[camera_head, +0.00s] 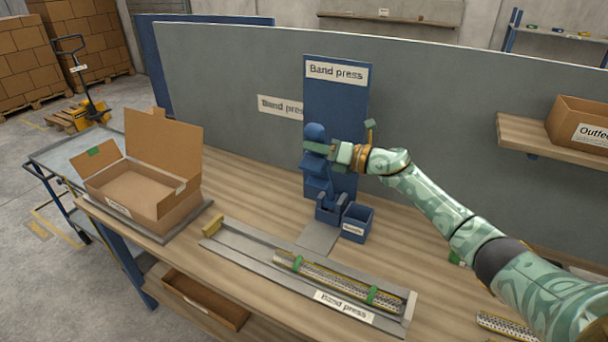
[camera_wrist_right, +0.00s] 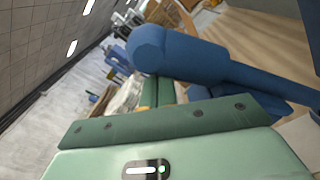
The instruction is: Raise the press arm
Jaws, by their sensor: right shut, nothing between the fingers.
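The blue band press (camera_head: 335,110) stands at the back of the table against the grey panel. Its press arm is blue with a round knob (camera_head: 315,131), which stands upright near the top. My right gripper (camera_head: 312,147) is at the arm just below the knob, with its fingers shut and nothing held between them. In the right wrist view the blue press arm (camera_wrist_right: 190,58) crosses close in front of the shut green fingers (camera_wrist_right: 158,92). I cannot tell whether they touch it. My left gripper is not in view.
A grey fixture (camera_head: 228,246) holding a perforated strip (camera_head: 335,282) with green bands lies in front of the press. A blue bin (camera_head: 357,223) stands at the press foot. An open cardboard box (camera_head: 125,190) is at left. Bare table lies between box and press.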

